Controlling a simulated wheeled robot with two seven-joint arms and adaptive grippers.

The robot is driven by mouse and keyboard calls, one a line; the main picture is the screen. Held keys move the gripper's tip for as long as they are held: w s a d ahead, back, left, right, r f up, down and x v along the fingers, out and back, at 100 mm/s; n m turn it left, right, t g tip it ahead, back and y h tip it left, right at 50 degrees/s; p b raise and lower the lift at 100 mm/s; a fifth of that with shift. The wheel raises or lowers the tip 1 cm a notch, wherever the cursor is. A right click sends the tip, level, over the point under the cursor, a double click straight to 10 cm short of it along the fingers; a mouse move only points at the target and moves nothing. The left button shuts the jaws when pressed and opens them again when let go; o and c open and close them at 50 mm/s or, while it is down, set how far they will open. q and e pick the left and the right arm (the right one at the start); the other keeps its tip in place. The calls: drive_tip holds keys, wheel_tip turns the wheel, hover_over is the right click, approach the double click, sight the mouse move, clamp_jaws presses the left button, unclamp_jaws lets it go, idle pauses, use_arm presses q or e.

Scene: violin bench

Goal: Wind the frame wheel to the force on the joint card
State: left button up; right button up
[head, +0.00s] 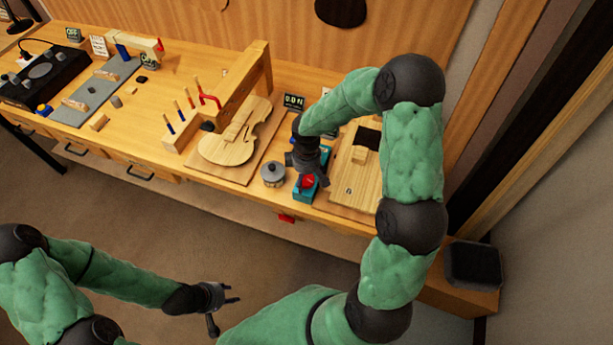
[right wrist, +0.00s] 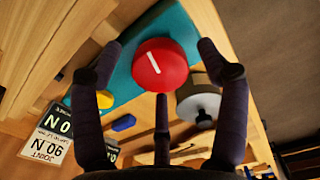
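The red wheel (right wrist: 161,64) with a white mark sits on a teal box (right wrist: 190,22) in the right wrist view. In the head view the red wheel (head: 308,181) shows just under my right gripper (head: 308,168). My right gripper (right wrist: 160,72) is open, its fingers spread around the wheel, with gaps visible at the sides. The joint card (right wrist: 43,145) is upside down in the right wrist view and appears to read 90 N. The dark force display (head: 293,101) reads 0.0 N. My left gripper (head: 224,300) is open and empty, in front of the bench.
A grey round pot (head: 272,174) stands close left of the teal box. A wooden board (head: 356,180) lies to the right. The bench's front edge is close by.

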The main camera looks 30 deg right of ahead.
sight(306, 178)
drive_tip(key=c, duration=1)
drive_tip(key=shift+f+m+b, duration=0.2)
drive_tip(key=shift+m+b, duration=0.9)
drive_tip(key=shift+m, duration=0.1)
drive_tip(key=shift+r+m+b, duration=0.15)
drive_tip(key=shift+m+b, duration=0.35)
drive_tip(key=shift+m, duration=0.5)
drive_tip(key=o, duration=1.2)
drive_tip(key=shift+c, duration=0.2)
wheel_tip(306, 178, up, 12)
